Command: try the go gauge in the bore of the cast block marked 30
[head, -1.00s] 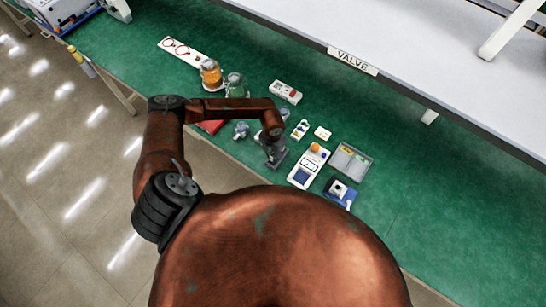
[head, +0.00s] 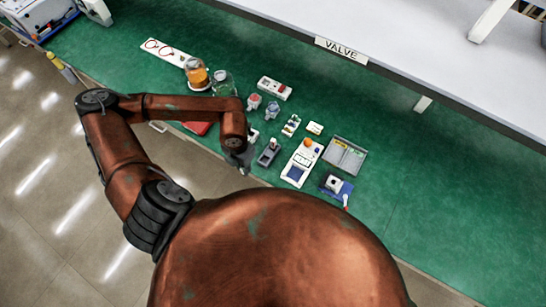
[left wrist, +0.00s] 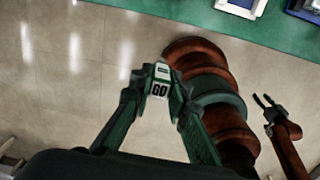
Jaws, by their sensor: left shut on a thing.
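My left gripper (head: 240,160) is shut on the go gauge (left wrist: 160,88), a small pale block lettered GO, seen between its fingertips in the left wrist view. The gripper is at the table's front edge, left of a small grey stand (head: 268,152). My right gripper (left wrist: 263,101) shows at the right of the left wrist view, its two fingers apart and empty. A small reddish-topped piece (head: 255,101) and a grey piece (head: 272,110) stand behind the left gripper. No mark 30 is legible, so I cannot tell which piece is the cast block.
The green bench (head: 440,190) is clear at far right.

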